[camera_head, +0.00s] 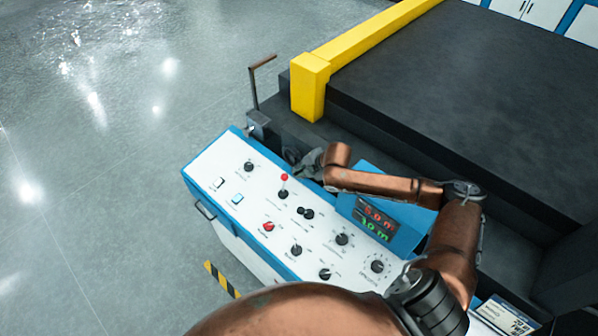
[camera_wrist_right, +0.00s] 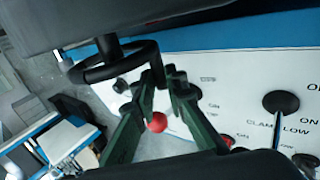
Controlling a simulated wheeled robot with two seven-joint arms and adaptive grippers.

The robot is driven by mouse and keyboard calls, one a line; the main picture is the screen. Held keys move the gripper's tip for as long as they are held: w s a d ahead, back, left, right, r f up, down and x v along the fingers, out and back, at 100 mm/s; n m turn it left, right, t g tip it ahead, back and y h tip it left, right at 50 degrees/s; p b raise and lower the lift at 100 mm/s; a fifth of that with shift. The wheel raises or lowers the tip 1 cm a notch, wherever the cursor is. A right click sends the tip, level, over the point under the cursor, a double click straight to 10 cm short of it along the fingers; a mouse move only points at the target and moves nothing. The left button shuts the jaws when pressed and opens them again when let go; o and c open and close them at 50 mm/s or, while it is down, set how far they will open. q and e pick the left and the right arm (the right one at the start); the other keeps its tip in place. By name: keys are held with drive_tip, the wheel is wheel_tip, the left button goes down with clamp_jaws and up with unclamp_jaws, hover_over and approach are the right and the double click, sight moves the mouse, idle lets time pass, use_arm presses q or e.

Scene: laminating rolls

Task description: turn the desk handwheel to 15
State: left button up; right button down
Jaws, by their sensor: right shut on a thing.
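The desk handwheel (camera_wrist_right: 105,70) is a dark ring on a short shaft at the far side of the control desk. In the head view the handwheel (camera_head: 291,155) is small and partly covered by my right gripper (camera_head: 308,161). The wheel's scale or pointer cannot be made out. A display (camera_head: 376,218) on the desk shows red digits above green ones, too small to read surely. My left gripper is not in view.
The white, blue-edged control desk (camera_head: 262,205) carries a red-knobbed lever (camera_head: 284,180), several black knobs and switches. A hand crank (camera_head: 254,85) stands at its far left end. A dark machine bed (camera_head: 450,100) with a yellow bar (camera_head: 360,42) lies behind. Open floor is at left.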

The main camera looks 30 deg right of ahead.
drive_tip(key=shift+f+t+b, duration=0.5)
drive_tip(key=shift+t, duration=0.1)
drive_tip(key=c, duration=2)
unclamp_jaws()
drive_tip(key=shift+o, duration=0.2)
drive_tip(key=shift+r, duration=0.15)
wheel_tip(320, 180, up, 10)
